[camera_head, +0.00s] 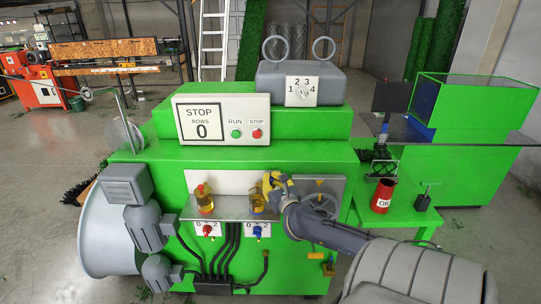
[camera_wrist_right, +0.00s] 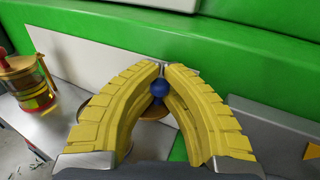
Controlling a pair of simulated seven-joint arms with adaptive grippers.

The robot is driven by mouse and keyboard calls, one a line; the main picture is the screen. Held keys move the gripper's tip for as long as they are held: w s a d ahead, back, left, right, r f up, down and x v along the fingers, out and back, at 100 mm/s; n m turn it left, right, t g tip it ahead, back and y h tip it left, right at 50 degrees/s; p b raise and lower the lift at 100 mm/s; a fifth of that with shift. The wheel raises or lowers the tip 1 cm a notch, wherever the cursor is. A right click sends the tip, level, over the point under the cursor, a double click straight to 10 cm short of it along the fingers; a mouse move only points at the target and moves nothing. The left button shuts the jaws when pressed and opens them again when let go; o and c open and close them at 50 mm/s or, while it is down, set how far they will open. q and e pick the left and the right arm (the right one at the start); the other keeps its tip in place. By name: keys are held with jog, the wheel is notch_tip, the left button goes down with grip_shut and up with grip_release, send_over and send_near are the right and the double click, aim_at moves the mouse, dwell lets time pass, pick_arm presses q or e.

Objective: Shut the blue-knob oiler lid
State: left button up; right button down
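The blue-knob oiler (camera_head: 258,203) is a small amber glass cup on the machine's grey shelf, partly covered by my right gripper in the head view. My right gripper (camera_head: 271,187) is right at its top. In the right wrist view the yellow fingers of this gripper (camera_wrist_right: 164,68) almost meet at their tips. The blue knob (camera_wrist_right: 159,89) shows in the narrow gap between them, with part of a brass-coloured lid (camera_wrist_right: 154,113) below it. The fingers hide the rest of the lid; I cannot tell its angle or whether they touch the knob. My left gripper is out of view.
A second oiler with a red top (camera_head: 204,199) stands to the left on the shelf (camera_head: 230,213). It also shows in the right wrist view (camera_wrist_right: 28,85). The green machine wall is close behind. A red oil can (camera_head: 383,196) stands on the green side table at right.

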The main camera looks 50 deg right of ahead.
aim_at(262, 186)
jog(key=m+g+h, duration=0.1)
jog(key=h, duration=0.1)
jog(key=a+m+g+h, duration=0.1)
jog(key=m+g+h, duration=0.2)
jog(key=shift+s+a+r+m+g+h, duration=0.3)
jog(key=shift+s+m+h, duration=0.1)
jog(key=a+m+g+h, duration=0.1)
jog(key=m+g, duration=0.1)
jog(key=g, duration=0.2)
jog(key=a+m+g+h, duration=0.1)
jog(key=m+g, duration=0.2)
jog(key=g, duration=0.1)
jog(key=a+m+g+h, duration=0.1)
jog(key=m+g+h, duration=0.1)
jog(key=m+g, duration=0.1)
jog(key=shift+w+a+g, duration=0.15)
jog(key=shift+a+g, duration=0.2)
jog(key=shift+g, duration=0.35)
jog(key=shift+w+a+m+g+y, duration=0.25)
jog(key=shift+m+g+y, duration=0.1)
jog(key=shift+m+g, duration=0.75)
jog(key=shift+w+a+m+g+y, duration=0.15)
jog(key=shift+a+m+g+y, duration=0.2)
jog(key=shift+m+g, duration=0.7)
jog(key=shift+w+a+m+g+y, duration=0.2)
jog(key=shift+m+g+y, duration=0.3)
jog(key=shift+g, duration=1.05)
